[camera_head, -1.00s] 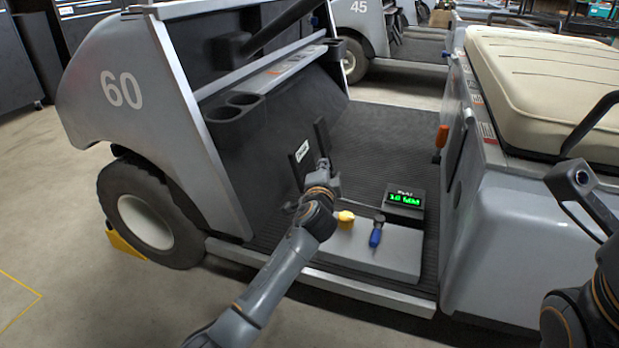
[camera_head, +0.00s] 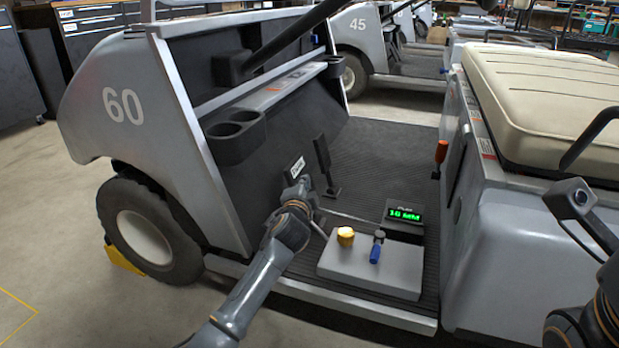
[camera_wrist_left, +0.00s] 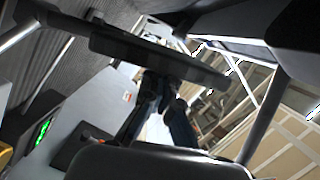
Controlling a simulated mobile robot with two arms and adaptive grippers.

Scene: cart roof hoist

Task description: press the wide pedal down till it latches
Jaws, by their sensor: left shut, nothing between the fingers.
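My left gripper (camera_head: 297,188) is low in front of the wide pedal. In the left wrist view, its shut, empty fingers (camera_wrist_left: 157,85) reach up to a dark plate (camera_wrist_left: 150,50), seemingly the wide pedal. I cannot tell whether they touch it.
A grey box (camera_head: 370,265) with a yellow knob (camera_head: 345,236) and a blue-handled lever (camera_head: 376,248) sits on the cart floor. A green display (camera_head: 404,215) behind it appears to read 16 MM. The cart's seat side (camera_head: 500,240) bounds the right.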

